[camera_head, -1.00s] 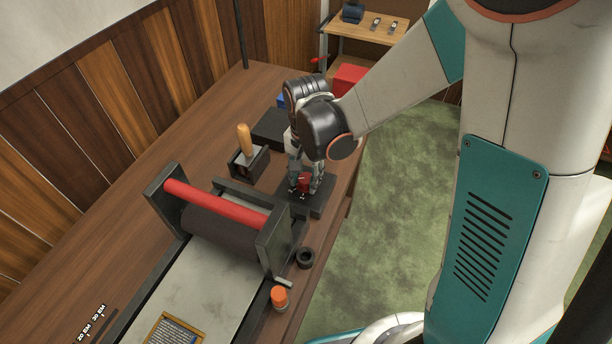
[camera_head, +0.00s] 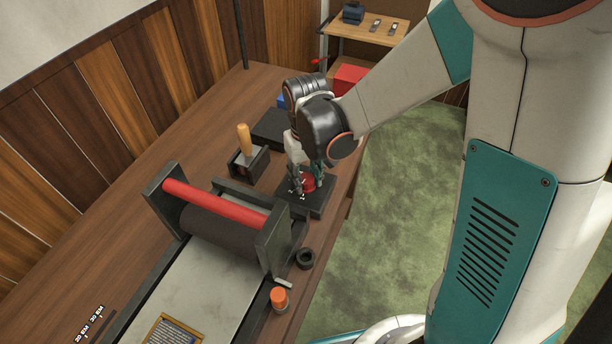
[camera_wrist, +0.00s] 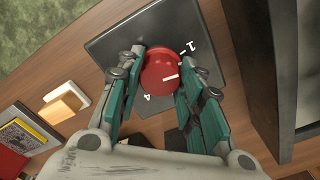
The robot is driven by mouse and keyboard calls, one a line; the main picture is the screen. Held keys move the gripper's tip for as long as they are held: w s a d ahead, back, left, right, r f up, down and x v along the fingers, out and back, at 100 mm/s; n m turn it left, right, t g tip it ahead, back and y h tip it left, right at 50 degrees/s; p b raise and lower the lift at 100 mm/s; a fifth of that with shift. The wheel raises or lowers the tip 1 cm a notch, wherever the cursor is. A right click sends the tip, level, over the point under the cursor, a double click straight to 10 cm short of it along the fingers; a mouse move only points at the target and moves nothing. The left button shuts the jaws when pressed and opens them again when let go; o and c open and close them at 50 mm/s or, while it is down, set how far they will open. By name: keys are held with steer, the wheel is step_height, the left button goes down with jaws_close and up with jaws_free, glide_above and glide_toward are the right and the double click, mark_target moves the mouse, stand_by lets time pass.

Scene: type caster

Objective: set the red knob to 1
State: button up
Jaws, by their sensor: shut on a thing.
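The red knob (camera_wrist: 158,70) sits on a flat black plate (camera_wrist: 115,45) on the wooden bench. In the wrist view its white pointer line points right, toward my right finger. A white 1 with a tick shows at the plate's upper right, and a white 4 shows lower left of the knob. The pointer is turned away from the 1 tick. Other marks are hidden by my fingers. My gripper (camera_wrist: 157,85) is shut on the knob, one teal-padded finger on each side. In the head view, the knob (camera_head: 309,183) shows between the fingers of my gripper (camera_head: 306,181).
A press with a red bar (camera_head: 215,203) stands left of the plate. A wooden-handled tool (camera_head: 245,140) in a black holder is behind it. A black ring (camera_head: 305,259) and an orange-capped jar (camera_head: 279,298) are near the bench edge. Green floor lies to the right.

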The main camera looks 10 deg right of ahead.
mark_target(306, 179)
steer(key=shift+n, duration=1.7)
steer(key=o, duration=1.1)
steer(key=shift+c, duration=0.2)
steer(key=shift+r, duration=0.1)
step_height(306, 179, up, 12)
steer(key=shift+s, duration=0.1)
